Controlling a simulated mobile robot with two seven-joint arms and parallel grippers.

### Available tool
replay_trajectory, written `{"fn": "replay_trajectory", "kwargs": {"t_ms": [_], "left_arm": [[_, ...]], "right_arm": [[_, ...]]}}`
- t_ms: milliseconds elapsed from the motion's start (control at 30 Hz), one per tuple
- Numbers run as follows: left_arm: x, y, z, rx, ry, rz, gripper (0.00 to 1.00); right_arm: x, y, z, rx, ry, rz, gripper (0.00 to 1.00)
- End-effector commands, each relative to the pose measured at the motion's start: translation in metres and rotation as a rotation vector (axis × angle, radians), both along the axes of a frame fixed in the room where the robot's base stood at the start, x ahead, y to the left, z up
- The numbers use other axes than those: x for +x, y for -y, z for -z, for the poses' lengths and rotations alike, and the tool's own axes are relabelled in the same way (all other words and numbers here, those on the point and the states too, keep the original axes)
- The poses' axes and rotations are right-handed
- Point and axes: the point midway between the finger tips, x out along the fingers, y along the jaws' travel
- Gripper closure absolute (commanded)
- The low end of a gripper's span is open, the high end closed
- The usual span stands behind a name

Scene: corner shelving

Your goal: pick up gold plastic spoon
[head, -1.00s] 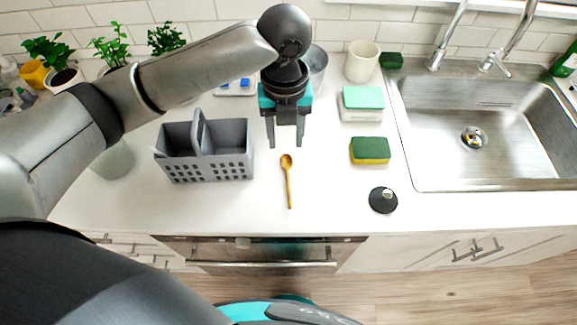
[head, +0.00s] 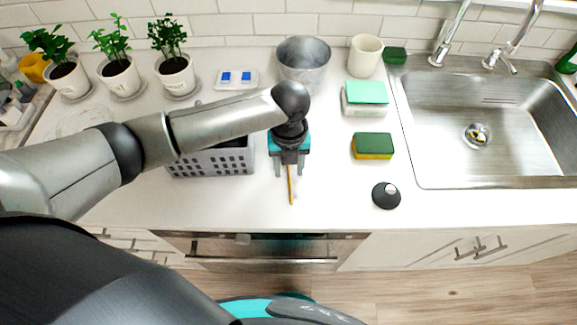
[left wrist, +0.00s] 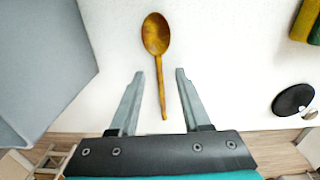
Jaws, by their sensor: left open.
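The gold spoon (left wrist: 157,38) lies on the white counter. The fingers are open and apart from the handle. In the head view my left gripper (head: 288,170) hangs over the spoon and hides its bowl, and only the handle (head: 291,190) shows below it. My right gripper is not in view.
A grey caddy (head: 215,162) stands close left of my left gripper. To the right are a green and yellow sponge (head: 373,146), a black round object (head: 386,195) and the sink (head: 475,165). A grey metal bucket (head: 303,62) and potted plants stand behind.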

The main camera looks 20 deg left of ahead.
Motion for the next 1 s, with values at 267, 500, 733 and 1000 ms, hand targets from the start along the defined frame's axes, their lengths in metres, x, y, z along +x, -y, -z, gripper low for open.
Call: {"fn": "replay_trajectory", "kwargs": {"t_ms": [267, 500, 733, 1000], "left_arm": [[0.0003, 0.0, 0.0026, 0.0, 0.001, 0.001, 0.54], [0.0002, -0.0002, 0.0024, 0.0, 0.001, 0.0, 0.81], [0.0003, -0.0002, 0.0023, 0.0, 0.001, 0.0, 1.0], [0.0003, -0.0003, 0.0023, 0.0, 0.001, 0.0, 1.0]], "right_arm": [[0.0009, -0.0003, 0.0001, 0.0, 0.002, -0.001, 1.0], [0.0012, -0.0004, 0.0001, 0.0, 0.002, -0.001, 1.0], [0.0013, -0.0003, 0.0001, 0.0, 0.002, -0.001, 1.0], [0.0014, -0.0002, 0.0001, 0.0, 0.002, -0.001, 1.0]]}}
